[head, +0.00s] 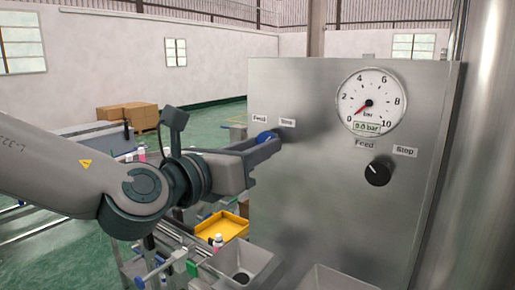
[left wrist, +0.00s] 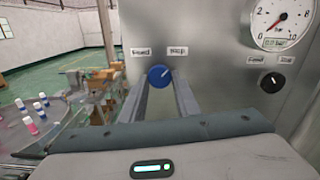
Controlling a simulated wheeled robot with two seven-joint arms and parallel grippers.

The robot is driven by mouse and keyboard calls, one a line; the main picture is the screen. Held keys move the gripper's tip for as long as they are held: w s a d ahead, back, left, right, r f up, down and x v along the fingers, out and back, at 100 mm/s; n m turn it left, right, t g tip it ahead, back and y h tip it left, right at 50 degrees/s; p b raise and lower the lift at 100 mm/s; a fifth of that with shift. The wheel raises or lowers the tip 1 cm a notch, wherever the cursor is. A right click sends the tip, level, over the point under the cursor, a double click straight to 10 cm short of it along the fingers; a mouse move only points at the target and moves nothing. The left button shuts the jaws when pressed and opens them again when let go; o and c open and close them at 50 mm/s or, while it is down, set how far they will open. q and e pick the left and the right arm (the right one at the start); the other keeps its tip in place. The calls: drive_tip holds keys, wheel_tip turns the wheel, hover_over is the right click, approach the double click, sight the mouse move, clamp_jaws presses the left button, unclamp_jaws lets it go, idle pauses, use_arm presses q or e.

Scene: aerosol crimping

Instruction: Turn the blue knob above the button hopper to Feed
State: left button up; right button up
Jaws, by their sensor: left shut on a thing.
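The blue knob (head: 264,136) sits on the steel panel (head: 300,200), below the Feed label (head: 260,118) and the Stop label (head: 287,122). It also shows in the left wrist view (left wrist: 159,76), where its pale pointer mark seems to lean up and right, towards Stop. My left gripper (head: 268,147) reaches the panel from the left and is shut on the blue knob, with one finger on each side of it in the left wrist view (left wrist: 163,84). The fingers hide part of the knob in the head view. My right gripper is in neither view.
A black knob (head: 378,173) with its own Feed and Stop labels is on the panel's right, under a round pressure gauge (head: 371,102). Below are a grey hopper (head: 245,268) and a yellow tray (head: 222,226). Small bottles (left wrist: 33,127) stand at the left.

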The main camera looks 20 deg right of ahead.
use_arm(q)
drive_tip(key=n+b, duration=0.6)
drive_tip(key=n, duration=0.3)
drive_tip(key=n+b, duration=0.7)
drive_tip(key=n, duration=0.2)
drive_tip(key=shift+s+d+r, duration=0.1)
drive_tip(key=shift+r, duration=0.1)
idle(0.4)
drive_tip(key=o, duration=1)
drive_tip(key=shift+o, duration=0.2)
